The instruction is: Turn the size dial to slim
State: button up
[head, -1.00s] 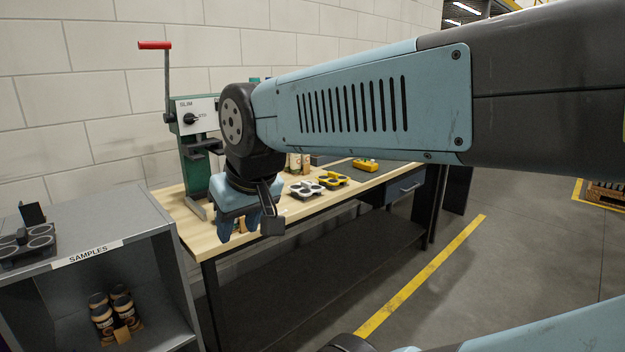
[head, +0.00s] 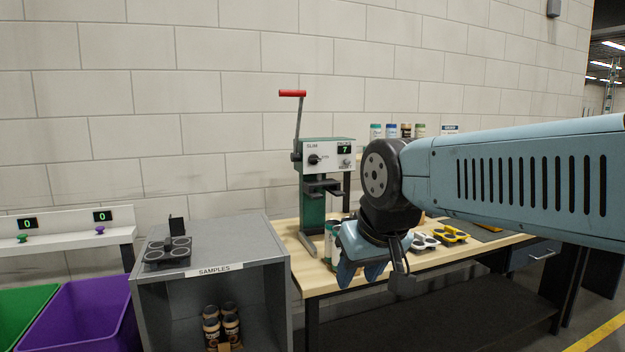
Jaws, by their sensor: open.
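The size dial (head: 314,160) is a black knob on the white front panel of a green press (head: 313,205). The word SLIM is printed above the knob on its left; the other marking is too small to read now, and I cannot tell which setting the knob points at. The press stands on the wooden table (head: 312,278) and has a red-handled lever on its left. My gripper (head: 362,278) points down at the table's front edge, to the right of and below the dial, apart from it. Its fingers are open and look empty.
A grey shelf unit (head: 262,232) labelled SAMPLES stands left of the table, with a black can holder (head: 167,254) on top. Purple (head: 90,310) and green (head: 22,312) bins stand far left.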

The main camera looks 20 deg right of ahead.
aim_at(314, 159)
jog(key=u, duration=0.1)
jog(key=i, duration=0.15)
jog(key=z, duration=2.75)
jog(key=k, duration=0.15)
jog(key=u, duration=0.4)
jog(key=k, duration=1.05)
jog(key=u, duration=0.85)
jog(key=i, duration=1.35)
jog(key=u, duration=0.35)
